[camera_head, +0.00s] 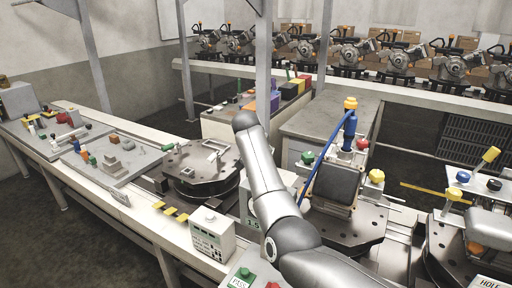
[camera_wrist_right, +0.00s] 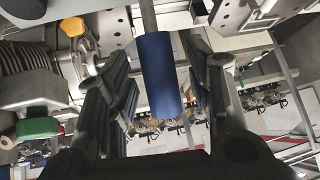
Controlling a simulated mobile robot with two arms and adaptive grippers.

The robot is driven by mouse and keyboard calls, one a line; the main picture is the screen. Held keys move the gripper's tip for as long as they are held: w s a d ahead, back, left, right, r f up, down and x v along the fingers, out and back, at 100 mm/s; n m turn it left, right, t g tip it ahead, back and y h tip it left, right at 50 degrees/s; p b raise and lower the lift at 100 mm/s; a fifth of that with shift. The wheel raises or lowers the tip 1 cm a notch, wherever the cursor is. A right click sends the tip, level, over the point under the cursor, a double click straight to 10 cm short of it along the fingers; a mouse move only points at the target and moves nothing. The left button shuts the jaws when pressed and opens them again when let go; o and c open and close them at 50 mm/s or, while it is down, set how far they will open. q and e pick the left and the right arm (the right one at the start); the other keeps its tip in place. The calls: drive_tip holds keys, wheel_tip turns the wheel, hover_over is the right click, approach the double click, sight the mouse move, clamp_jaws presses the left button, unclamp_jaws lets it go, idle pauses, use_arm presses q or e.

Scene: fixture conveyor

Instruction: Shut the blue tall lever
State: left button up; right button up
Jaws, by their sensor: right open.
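In the right wrist view a blue cylindrical lever grip (camera_wrist_right: 160,75) on a grey rod stands between the two spread fingers of my right gripper (camera_wrist_right: 163,98). The right gripper is open, with visible space on each side of the grip. In the head view a tall blue handle (camera_head: 350,127) with a yellow cap rises right of centre, above a dark block on a fixture. I cannot tell for sure that it is the same grip. My grey arm crosses the middle of the head view; its gripper does not show there. My left gripper is in neither view.
A dark round fixture plate (camera_head: 200,172) lies left of my arm. A white control box (camera_head: 207,234) stands in front of it. A yellow knob (camera_head: 376,176) is right of the blue handle. In the right wrist view a green knob (camera_wrist_right: 38,127) is at the left.

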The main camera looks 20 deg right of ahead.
drive_tip(key=v, duration=1)
drive_tip(key=shift+r, duration=0.15)
drive_tip(key=shift+s, duration=0.15)
